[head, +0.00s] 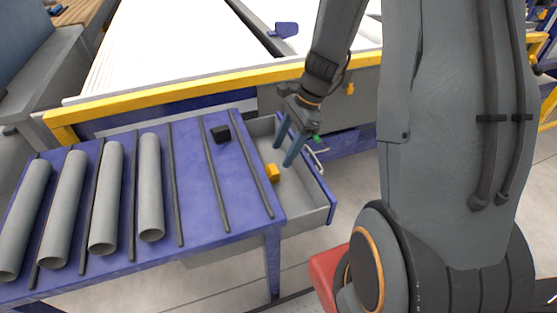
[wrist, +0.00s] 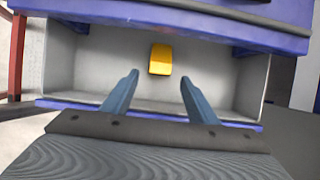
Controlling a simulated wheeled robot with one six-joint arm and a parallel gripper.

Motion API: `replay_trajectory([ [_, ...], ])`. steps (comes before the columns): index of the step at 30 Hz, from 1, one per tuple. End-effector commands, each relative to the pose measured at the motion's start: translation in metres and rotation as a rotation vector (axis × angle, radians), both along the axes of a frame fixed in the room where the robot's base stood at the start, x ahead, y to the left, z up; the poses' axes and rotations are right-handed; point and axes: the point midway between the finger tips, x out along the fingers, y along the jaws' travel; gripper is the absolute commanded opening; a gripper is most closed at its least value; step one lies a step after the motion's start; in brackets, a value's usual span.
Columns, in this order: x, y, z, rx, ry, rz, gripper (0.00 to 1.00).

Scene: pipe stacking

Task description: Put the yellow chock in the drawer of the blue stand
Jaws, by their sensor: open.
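The yellow chock (head: 272,172) lies inside the open drawer (head: 309,214) of the blue stand (head: 200,212), near the drawer's side next to the stand. In the wrist view the yellow chock (wrist: 161,59) rests on the grey drawer floor (wrist: 110,62), apart from the fingers. My gripper (head: 287,155) is over the drawer, just above and beside the chock. In the wrist view my gripper (wrist: 158,85) has its two blue fingers spread with nothing between them.
A black block (head: 220,134) sits on top of the stand. Several grey pipes (head: 151,190) lie between dark strips on the stand's left part. A yellow-edged table (head: 200,85) stands behind. A red object (head: 325,279) is at the lower middle.

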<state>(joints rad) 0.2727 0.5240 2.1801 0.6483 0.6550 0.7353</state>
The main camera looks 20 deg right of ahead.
Motion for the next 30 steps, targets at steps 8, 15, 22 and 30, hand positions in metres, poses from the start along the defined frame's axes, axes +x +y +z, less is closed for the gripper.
replay_trajectory([
  [8, 0.000, -0.014, 0.033, 0.000, -0.001, 0.001, 0.53],
  [15, -0.023, -0.013, 0.059, -0.052, -0.059, 0.193, 0.53],
  [22, -0.090, -0.014, 0.103, -0.190, -0.192, 0.752, 0.53],
  [30, -0.146, -0.022, 0.127, -0.306, -0.265, 1.258, 0.53],
])
